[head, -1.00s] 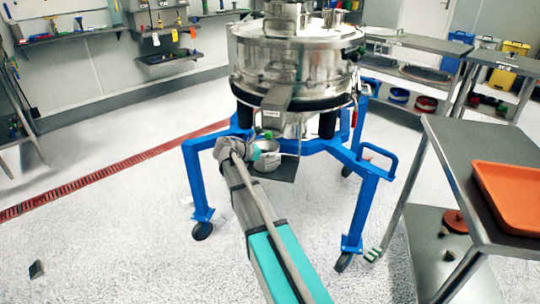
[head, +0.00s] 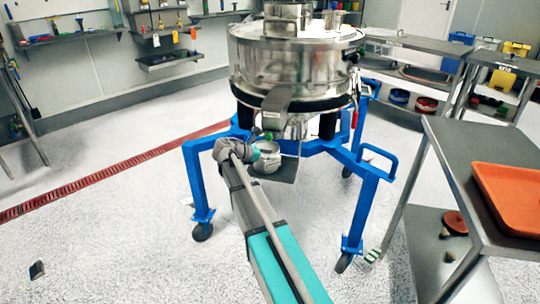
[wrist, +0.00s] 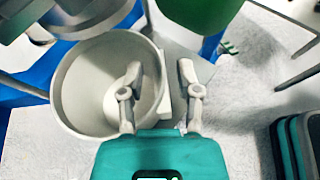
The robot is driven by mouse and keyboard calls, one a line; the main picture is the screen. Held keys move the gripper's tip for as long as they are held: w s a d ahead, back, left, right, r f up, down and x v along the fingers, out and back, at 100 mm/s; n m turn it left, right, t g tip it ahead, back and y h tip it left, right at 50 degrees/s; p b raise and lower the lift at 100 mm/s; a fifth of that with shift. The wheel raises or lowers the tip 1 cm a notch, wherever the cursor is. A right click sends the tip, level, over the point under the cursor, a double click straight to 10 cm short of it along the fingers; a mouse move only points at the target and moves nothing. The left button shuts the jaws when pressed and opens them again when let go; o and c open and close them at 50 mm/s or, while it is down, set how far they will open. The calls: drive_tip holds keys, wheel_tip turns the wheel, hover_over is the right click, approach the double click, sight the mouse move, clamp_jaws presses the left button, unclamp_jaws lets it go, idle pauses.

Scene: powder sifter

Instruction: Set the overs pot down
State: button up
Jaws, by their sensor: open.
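The overs pot (head: 266,162), a small light-grey round pot, is upright at the small dark plate (head: 286,172) below the sifter's spout (head: 276,101). In the wrist view the pot (wrist: 75,85) looks empty, with a pale block (wrist: 165,98) on its right side. My gripper (wrist: 160,76) is open, one finger over the pot's inside and the other outside its wall, with the block between them. In the head view my gripper (head: 256,152) is at the pot's left side. The contact under the pot is hard to make out.
The steel sifter (head: 290,65) stands on a blue wheeled frame (head: 362,205) around the pot. At right a steel table (head: 465,165) holds an orange tray (head: 515,195). A green object (wrist: 200,14) is close ahead in the wrist view. Open floor lies left.

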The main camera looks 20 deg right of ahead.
drive_tip(key=p+v, duration=0.4)
drive_tip(key=v, duration=0.7)
drive_tip(key=shift+a+r, duration=0.15)
drive_tip(key=shift+a, duration=0.1)
drive_tip(key=s+a+f+m+y, duration=0.2)
drive_tip(key=s+f+m+y, duration=0.2)
drive_tip(key=s+m, duration=0.2)
drive_tip(key=s+a+f+m+y, duration=0.3)
drive_tip(key=s+m+y, duration=0.2)
drive_tip(key=s, duration=0.5)
drive_tip(key=s+a+f+m+g+y, duration=0.1)
drive_tip(key=s+a+f+m+y, duration=0.2)
drive_tip(key=s+m, duration=0.4)
drive_tip(key=shift+s+f+y, duration=0.45)
drive_tip(key=shift+f+y, duration=0.35)
wheel_tip(320, 180, up, 29)
drive_tip(key=p, duration=2.9)
